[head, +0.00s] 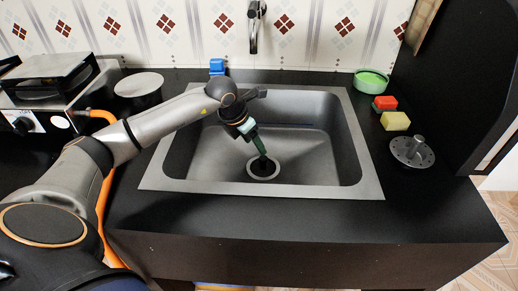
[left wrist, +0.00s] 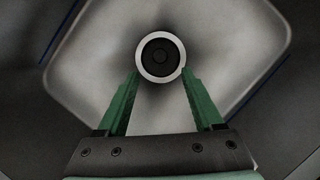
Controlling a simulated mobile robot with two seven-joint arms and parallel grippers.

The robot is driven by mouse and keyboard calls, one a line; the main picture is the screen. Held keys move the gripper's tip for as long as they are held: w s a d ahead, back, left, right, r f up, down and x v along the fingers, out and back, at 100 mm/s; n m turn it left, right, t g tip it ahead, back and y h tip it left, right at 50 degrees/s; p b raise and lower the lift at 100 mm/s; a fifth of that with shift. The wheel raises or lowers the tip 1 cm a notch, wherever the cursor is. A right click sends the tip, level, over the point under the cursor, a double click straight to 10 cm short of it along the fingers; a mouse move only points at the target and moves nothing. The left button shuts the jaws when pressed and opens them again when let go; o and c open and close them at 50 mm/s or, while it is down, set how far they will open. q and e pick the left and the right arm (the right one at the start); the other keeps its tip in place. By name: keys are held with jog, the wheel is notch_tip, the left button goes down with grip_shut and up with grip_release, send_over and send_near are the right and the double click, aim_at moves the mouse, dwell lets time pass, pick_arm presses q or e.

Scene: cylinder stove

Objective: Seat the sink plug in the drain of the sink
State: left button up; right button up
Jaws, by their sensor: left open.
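The sink (head: 205,155) is a grey metal basin set in a black counter. Its drain (head: 263,168) is a pale ring with a dark centre in the basin floor. In the left wrist view the drain (left wrist: 160,56) shows dark concentric rings inside and lies just beyond the fingertips. My left gripper (head: 262,152) points down into the basin above the drain, its green fingers open with nothing between them. A round grey metal piece with holes and an upright knob, which looks like the sink plug (head: 412,152), sits on the counter right of the sink. My right gripper is not in view.
A yellow sponge (head: 395,121), a red block (head: 385,103) and a green bowl (head: 371,81) stand right of the sink. A dark cabinet side bounds the right. The front counter is clear.

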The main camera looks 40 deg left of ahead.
pick_arm(q)
jog(key=shift+v, duration=1.2)
